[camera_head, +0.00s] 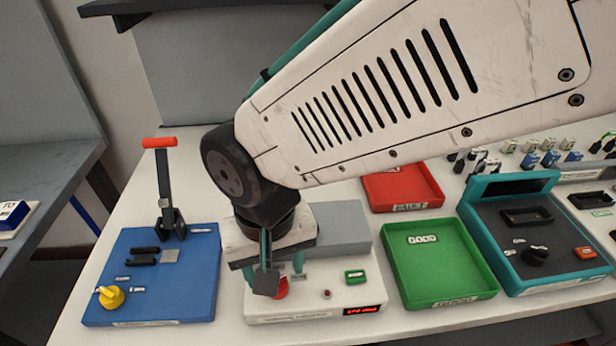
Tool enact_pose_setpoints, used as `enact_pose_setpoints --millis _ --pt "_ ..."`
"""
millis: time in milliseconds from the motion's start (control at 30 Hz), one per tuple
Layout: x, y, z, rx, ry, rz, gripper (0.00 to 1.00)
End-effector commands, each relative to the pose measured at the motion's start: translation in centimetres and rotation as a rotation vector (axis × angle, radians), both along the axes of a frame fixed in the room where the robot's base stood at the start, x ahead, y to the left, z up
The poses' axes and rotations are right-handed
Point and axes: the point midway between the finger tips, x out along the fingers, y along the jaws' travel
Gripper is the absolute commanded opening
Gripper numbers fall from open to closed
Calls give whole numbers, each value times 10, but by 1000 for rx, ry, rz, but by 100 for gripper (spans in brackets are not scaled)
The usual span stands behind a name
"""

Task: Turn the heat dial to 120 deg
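My gripper (278,278) points down over the front left of a white machine (315,306). A round red part (281,290) on that machine shows beside a dark finger, partly hidden by it; I cannot tell if they touch. How far the fingers are apart is unclear. A yellow knob (111,297) sits on a blue base (205,293) at left. A black knob (535,255) sits on a teal-framed device (503,266) at right. The labels are too small to read, so I cannot tell which is the heat dial.
The white machine has a red display (363,311) and a green button (355,276). A red-handled lever (163,180) stands on the blue base. Green (440,302) and red (400,207) trays lie right of the machine. Small parts (545,155) stand at the back right.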

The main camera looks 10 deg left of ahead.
Motion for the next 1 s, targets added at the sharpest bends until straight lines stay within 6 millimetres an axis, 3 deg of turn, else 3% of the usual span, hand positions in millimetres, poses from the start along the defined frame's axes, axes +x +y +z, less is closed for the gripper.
enact_pose_setpoints --millis 133,333,867,1000 --pt "1 0 26 4 -2 -1 53" --pt "1 0 43 2 -1 -1 53" --pt "1 -1 45 -1 0 18 53" --pt "-7 -16 38 -51 27 117 53"
